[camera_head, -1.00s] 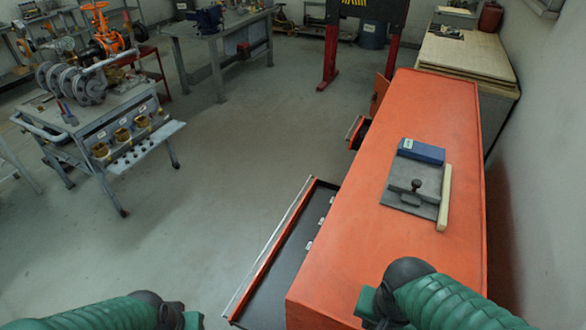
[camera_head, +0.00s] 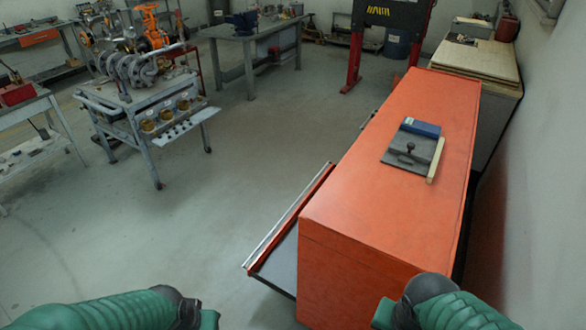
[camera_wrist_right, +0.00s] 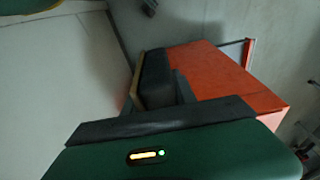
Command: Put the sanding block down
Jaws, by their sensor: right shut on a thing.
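My right gripper (camera_wrist_right: 165,82) shows in the right wrist view, shut on a dark block with a tan edge (camera_wrist_right: 154,78), which I take as the sanding block. The block is held in front of the palm, apart from the orange cabinet behind it. How the fingers meet it is hard to see in the dark picture. In the head view only my arms show at the bottom edge. Both grippers and the held block are out of that frame.
The orange cabinet (camera_head: 395,185) has an open drawer (camera_head: 285,235) on its left side. On its top lie a grey plate with a knob (camera_head: 408,152), a blue block (camera_head: 421,127) and a wooden strip (camera_head: 436,160). A grey cart (camera_head: 130,108) stands left. The floor between is clear.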

